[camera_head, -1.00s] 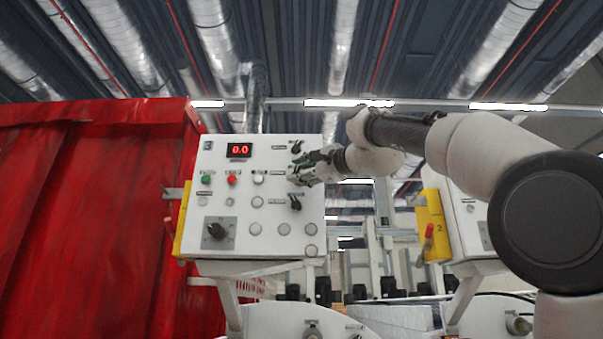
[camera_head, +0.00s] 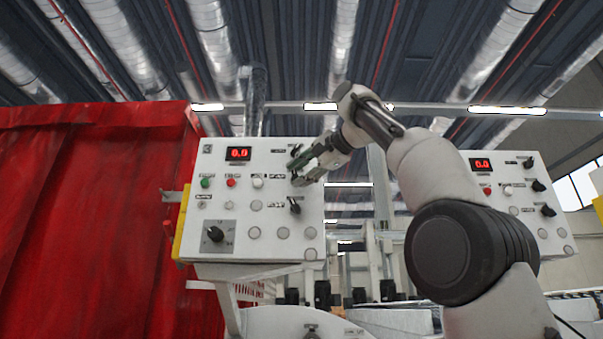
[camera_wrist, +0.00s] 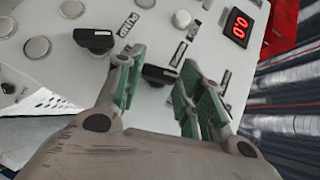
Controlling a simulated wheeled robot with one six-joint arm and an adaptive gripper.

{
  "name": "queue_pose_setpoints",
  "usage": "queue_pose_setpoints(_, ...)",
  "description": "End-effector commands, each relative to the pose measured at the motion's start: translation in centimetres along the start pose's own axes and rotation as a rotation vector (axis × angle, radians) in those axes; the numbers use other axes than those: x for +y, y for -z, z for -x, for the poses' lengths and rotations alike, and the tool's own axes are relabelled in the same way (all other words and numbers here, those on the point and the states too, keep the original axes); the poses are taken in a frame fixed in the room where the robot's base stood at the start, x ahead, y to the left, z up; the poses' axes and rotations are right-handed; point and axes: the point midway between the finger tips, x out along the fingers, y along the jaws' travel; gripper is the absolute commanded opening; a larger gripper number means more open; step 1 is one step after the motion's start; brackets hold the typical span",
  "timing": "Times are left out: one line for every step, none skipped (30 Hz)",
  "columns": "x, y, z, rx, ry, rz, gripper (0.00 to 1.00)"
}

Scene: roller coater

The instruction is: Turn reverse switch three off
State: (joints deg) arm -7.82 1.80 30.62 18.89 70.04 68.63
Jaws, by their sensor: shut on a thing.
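A white control panel (camera_head: 215,170) stands left of centre in the head view, with a column of black rotary switches on its right side. My gripper (camera_head: 298,171) is at the middle switch of that column. In the wrist view my gripper (camera_wrist: 158,82) has its green-padded fingers on either side of a black switch knob (camera_wrist: 160,75) and is shut on it; the fingers partly hide it. The lower black switch (camera_head: 295,205) is clear of my gripper and also shows in the wrist view (camera_wrist: 94,40). The label texts are too small to read, so I cannot tell which switch is number three.
A red digital display (camera_head: 239,154), coloured buttons and a larger black selector (camera_head: 215,234) are on the same panel. A red curtain (camera_head: 90,210) hangs at the left. A second similar panel (camera_head: 510,195) stands at the right, behind my arm.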

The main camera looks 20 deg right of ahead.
Motion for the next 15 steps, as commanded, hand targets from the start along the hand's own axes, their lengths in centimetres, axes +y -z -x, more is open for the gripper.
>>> queue_pose_setpoints(0.15, -0.06, -0.13, -0.003, -0.006, 0.0, 0.14)
queue_pose_setpoints(0.16, -0.07, -0.12, -0.003, -0.007, 0.001, 0.14)
queue_pose_setpoints(0.17, -0.07, -0.12, -0.004, -0.007, 0.001, 0.14)
queue_pose_setpoints(0.17, -0.07, -0.13, -0.004, -0.007, 0.001, 0.14)
queue_pose_setpoints(0.18, -0.07, -0.13, -0.004, -0.007, 0.001, 0.14)
queue_pose_setpoints(0.18, -0.08, -0.13, -0.004, -0.007, 0.0, 0.14)
queue_pose_setpoints(0.18, -0.08, -0.13, -0.004, -0.007, 0.0, 0.14)
queue_pose_setpoints(0.18, -0.08, -0.13, -0.004, -0.007, 0.0, 0.14)
queue_pose_setpoints(0.19, -0.08, -0.14, -0.004, -0.007, 0.0, 0.14)
queue_pose_setpoints(0.19, -0.08, -0.14, -0.004, -0.007, 0.0, 0.39)
queue_pose_setpoints(0.19, -0.09, -0.13, -0.004, -0.007, 0.0, 0.45)
queue_pose_setpoints(0.19, -0.08, -0.13, -0.004, -0.007, 0.0, 0.52)
queue_pose_setpoints(0.17, -0.08, -0.12, -0.004, -0.007, 0.0, 0.57)
queue_pose_setpoints(0.16, -0.07, -0.11, -0.004, -0.006, 0.0, 0.59)
queue_pose_setpoints(0.14, -0.06, -0.1, -0.003, -0.005, 0.0, 0.59)
